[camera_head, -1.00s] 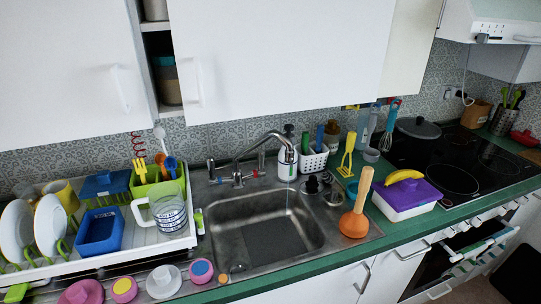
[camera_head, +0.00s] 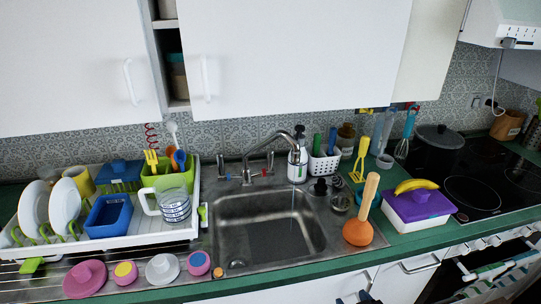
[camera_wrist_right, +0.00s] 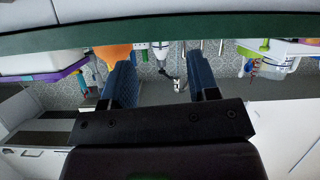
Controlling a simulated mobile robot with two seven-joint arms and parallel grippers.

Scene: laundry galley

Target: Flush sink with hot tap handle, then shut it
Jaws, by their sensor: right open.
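The steel sink (camera_head: 222,245) is set in the green counter. Its tap (camera_head: 262,142) has a curved spout and two upright handles, a left handle (camera_head: 221,168) and a right handle (camera_head: 270,162). Small red and blue marks show near the handle bases; which handle is hot is hard to tell. A thin stream of water (camera_head: 292,212) falls from the spout into the basin. My right gripper (camera_head: 357,297) shows at the bottom edge, in front of the counter and away from the tap. In the wrist view its blue fingers (camera_wrist_right: 162,85) are apart and empty. My left gripper is not in view.
An orange plunger (camera_head: 357,232) stands at the sink's front right corner. A purple-lidded box (camera_head: 420,205) with a banana stands further right. A dish rack (camera_head: 130,240) fills the left counter. White cabinets (camera_head: 300,55) hang above.

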